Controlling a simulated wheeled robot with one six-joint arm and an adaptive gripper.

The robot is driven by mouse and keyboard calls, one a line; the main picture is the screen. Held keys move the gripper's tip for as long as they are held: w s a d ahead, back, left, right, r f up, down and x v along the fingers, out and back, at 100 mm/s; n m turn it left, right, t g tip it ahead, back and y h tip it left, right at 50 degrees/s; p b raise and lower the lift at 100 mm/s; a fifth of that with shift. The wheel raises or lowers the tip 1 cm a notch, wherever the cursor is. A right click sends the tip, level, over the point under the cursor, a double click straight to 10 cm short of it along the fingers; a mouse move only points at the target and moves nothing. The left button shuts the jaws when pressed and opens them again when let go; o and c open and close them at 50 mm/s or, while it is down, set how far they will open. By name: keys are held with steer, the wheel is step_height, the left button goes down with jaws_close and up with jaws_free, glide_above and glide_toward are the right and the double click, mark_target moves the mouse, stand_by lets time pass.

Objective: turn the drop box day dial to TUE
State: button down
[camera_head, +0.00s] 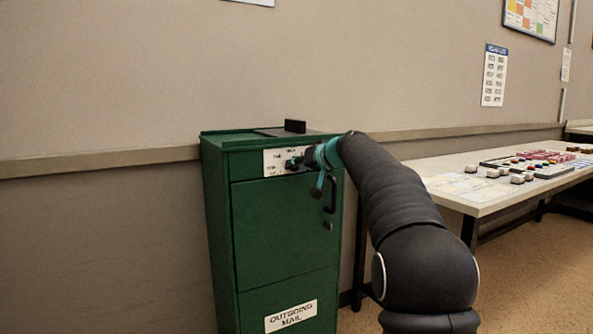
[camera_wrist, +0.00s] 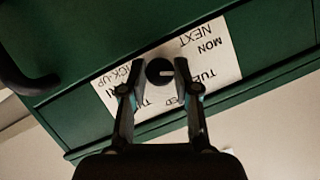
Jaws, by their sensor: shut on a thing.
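The green drop box (camera_head: 280,220) stands against the wall with a white day label (camera_head: 275,162) on its upper front. In the wrist view the label (camera_wrist: 222,52) appears turned over, with MON, TUE and part of other days readable. The round black day dial (camera_wrist: 153,67) sits on the label, its pale mark pointing right in the picture, roughly towards TUE. My gripper (camera_wrist: 159,70) is shut on the dial, one finger on each side. In the head view my gripper (camera_head: 300,163) is at the label and partly hides it and the dial.
A black door handle (camera_head: 331,195) is just below and right of my gripper; it also shows in the wrist view (camera_wrist: 25,84). A table (camera_head: 480,192) with small items stands to the right. A black upright piece (camera_head: 295,126) is on the box top.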

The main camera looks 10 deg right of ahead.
steer(key=shift+f+m+y+b, duration=0.1)
steer(key=shift+m+y+b, duration=0.55)
steer(key=shift+m, duration=0.75)
steer(key=c, duration=0.9)
jaws_free()
steer(key=shift+d, duration=0.15)
steer(key=v, duration=1.2)
steer(key=shift+w, duration=0.1)
